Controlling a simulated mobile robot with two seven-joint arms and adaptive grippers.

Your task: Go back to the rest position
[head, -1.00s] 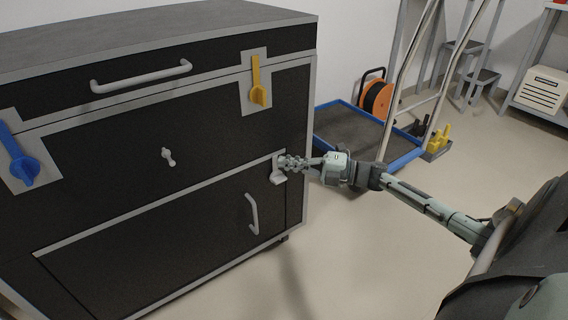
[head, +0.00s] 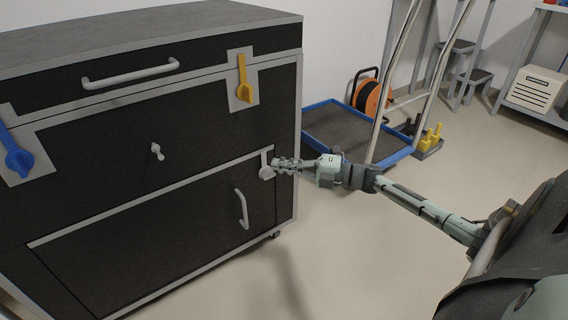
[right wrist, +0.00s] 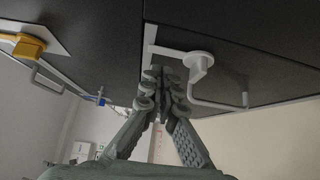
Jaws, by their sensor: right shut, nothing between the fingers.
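My right gripper (head: 276,164) is shut and empty. Its fingertips are beside the light grey latch (head: 267,172) at the right edge of the black cabinet's (head: 90,160) front; in the head view they look close to it or overlap it. In the right wrist view the closed fingers (right wrist: 165,88) point up at the cabinet, with the grey latch (right wrist: 199,64) just right of the tips. I cannot tell whether they touch. My left gripper is not in view.
The cabinet front has a yellow lever (head: 243,85), a blue lever (head: 17,158), a small knob (head: 157,151), a drawer handle (head: 130,75) and a door handle (head: 242,208). A blue-edged cart (head: 345,128) stands behind my right arm. The floor in front is clear.

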